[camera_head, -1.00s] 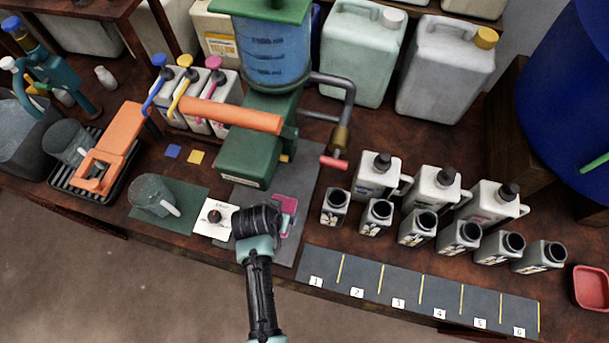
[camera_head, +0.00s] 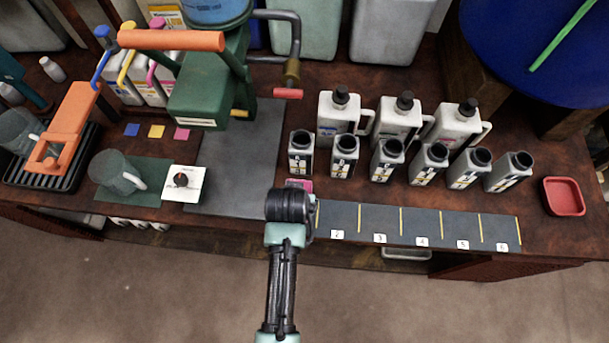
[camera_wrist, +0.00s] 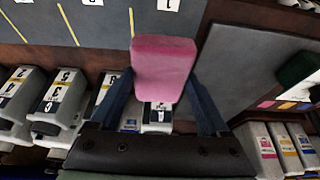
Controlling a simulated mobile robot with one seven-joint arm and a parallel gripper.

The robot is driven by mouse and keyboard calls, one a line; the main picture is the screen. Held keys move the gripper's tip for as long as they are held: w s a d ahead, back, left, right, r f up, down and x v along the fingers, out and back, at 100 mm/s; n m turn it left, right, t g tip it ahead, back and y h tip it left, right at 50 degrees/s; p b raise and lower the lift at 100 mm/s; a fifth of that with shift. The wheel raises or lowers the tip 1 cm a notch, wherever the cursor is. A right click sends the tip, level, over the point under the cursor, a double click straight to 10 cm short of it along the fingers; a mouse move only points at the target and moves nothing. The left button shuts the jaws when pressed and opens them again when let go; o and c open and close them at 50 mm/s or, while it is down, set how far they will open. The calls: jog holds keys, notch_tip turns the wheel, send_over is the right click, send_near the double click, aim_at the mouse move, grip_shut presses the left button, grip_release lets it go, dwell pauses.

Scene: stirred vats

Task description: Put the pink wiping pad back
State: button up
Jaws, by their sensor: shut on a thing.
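The pink wiping pad (camera_wrist: 163,65) is a flat, rounded block between the two dark fingers of my gripper (camera_wrist: 161,78) in the wrist view. My gripper is shut on it. In the head view only a small part of the pad (camera_head: 299,184) shows past my dark wrist, near the left end of the numbered strip (camera_head: 420,228). My wrist hides that end of the strip. How high the pad is above the bench I cannot tell. A red dish (camera_head: 563,197) sits at the bench's right end.
Several small grey bottles (camera_head: 389,160) stand behind the strip, with larger white jugs (camera_head: 403,120) behind them. The grey mat (camera_head: 238,165) below the green dispenser (camera_head: 207,90) is mostly clear. A mug (camera_head: 115,172) and a dial card (camera_head: 182,183) are at left.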

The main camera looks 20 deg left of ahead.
notch_tip(320, 180, down, 4)
jog(key=shift+w+a+r, duration=0.1)
jog(key=shift+f+b, duration=0.3)
jog(key=shift+f, duration=1.8)
jog(key=shift+f, duration=0.2)
jog(key=o, duration=1.3)
jog(key=shift+r, duration=0.2)
jog(key=p+v, duration=0.1)
jog(key=v, duration=1.1)
jog(key=shift+p, duration=0.4)
